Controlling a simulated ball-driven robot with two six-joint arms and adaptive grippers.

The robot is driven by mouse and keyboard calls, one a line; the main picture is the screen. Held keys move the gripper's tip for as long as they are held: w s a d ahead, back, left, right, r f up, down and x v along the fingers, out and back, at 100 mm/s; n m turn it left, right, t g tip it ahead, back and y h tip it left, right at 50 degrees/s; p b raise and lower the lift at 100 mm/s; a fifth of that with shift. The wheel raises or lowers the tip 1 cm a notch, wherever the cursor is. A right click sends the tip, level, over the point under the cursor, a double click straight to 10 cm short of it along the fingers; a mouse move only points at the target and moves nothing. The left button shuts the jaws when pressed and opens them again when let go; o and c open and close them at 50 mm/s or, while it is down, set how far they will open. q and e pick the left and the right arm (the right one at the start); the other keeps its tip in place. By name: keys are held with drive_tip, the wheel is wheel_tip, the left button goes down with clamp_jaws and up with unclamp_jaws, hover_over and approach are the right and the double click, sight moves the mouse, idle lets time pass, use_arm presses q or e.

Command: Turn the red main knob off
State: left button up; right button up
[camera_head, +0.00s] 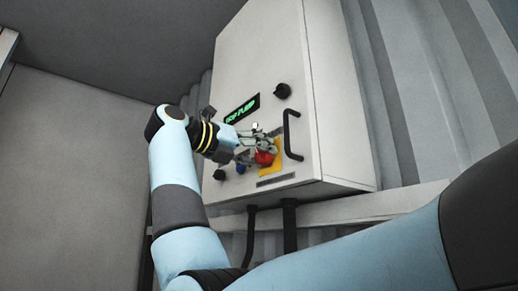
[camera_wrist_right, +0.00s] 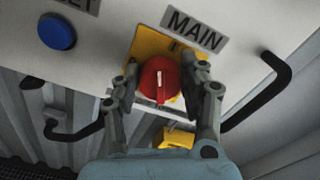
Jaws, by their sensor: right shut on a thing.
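The red main knob (camera_head: 264,158) sits on a yellow plate on the front of a light grey cabinet (camera_head: 262,50). In the right wrist view the red knob (camera_wrist_right: 159,80) lies under a MAIN label (camera_wrist_right: 194,29). Its white mark runs nearly vertical in that picture. My right gripper (camera_wrist_right: 163,72) has a finger on each side of the knob and is shut on it. In the head view my right gripper (camera_head: 258,146) partly covers the knob and plate. My left gripper is not in view.
A black handle (camera_head: 290,135) stands out just right of the knob. A blue button (camera_wrist_right: 57,32) is to its left. A black knob (camera_head: 283,91) and a green-lit display (camera_head: 241,109) are above. Black pipes (camera_head: 289,220) run below the cabinet.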

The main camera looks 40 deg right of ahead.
drive_tip(key=n+p, duration=0.2)
drive_tip(key=n, duration=0.4)
drive_tip(key=shift+w, duration=0.1)
drive_tip(key=n+p, duration=0.3)
drive_tip(key=n, duration=0.3)
drive_tip(key=shift+f+p, duration=0.1)
drive_tip(key=shift+p, duration=0.2)
drive_tip(key=shift+n, duration=0.3)
drive_tip(key=o, duration=1.2)
drive_tip(key=shift+f, duration=0.1)
drive_tip(key=shift+w+a, duration=0.1)
drive_tip(key=shift+a, duration=0.25)
drive_tip(key=shift+w+a, duration=0.2)
drive_tip(key=shift+a, duration=1.65)
drive_tip(key=shift+w+a, duration=0.15)
drive_tip(key=shift+a, duration=1.75)
drive_tip(key=shift+w+a, duration=0.2)
drive_tip(key=shift+a, duration=1.65)
